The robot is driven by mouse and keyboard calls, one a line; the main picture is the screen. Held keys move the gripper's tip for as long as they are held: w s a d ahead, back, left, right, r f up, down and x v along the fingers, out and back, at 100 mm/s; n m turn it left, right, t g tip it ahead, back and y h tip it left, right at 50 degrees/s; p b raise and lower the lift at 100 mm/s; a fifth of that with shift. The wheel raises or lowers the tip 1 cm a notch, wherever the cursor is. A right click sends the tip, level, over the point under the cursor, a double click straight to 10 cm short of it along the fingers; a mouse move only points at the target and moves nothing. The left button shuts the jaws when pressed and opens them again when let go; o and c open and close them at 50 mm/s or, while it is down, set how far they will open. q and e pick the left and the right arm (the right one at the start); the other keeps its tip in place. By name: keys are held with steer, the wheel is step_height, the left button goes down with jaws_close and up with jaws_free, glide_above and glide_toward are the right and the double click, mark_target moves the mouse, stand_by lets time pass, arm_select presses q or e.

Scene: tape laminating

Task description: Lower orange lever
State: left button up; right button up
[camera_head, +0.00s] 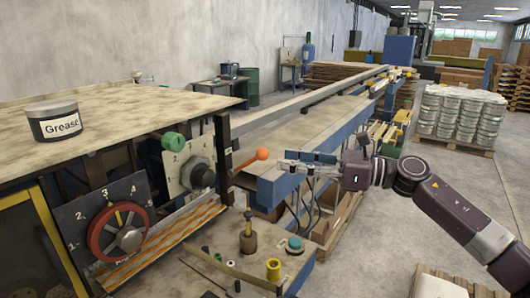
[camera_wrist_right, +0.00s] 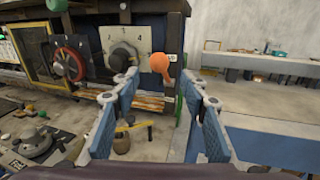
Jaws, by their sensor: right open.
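In the right wrist view the orange knob (camera_wrist_right: 159,64) shows ahead, between and beyond the fingers. My right gripper (camera_head: 290,161) is open and empty, to the right of the knob and apart from it. In the right wrist view the fingers of my right gripper (camera_wrist_right: 172,88) are spread wide. My left gripper is not in view.
A red handwheel (camera_head: 116,232) with a numbered plate is left of the lever. A grease can (camera_head: 53,122) stands on the machine's top. Below the lever is a bench with a yellow spool (camera_head: 273,269) and a green-topped knob (camera_head: 294,243). A long blue conveyor (camera_head: 300,147) runs backward.

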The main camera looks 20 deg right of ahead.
mark_target(263, 156)
steer(key=p+x, duration=0.2)
steer(key=x, duration=0.1)
steer(key=p+x, duration=0.2)
steer(key=x, duration=0.2)
steer(key=shift+w+a+r, duration=0.1)
steer(key=shift+a+r, duration=0.1)
steer(key=shift+a, duration=0.05)
steer(key=shift+f, duration=0.1)
steer(key=shift+c, duration=0.5)
jaws_close()
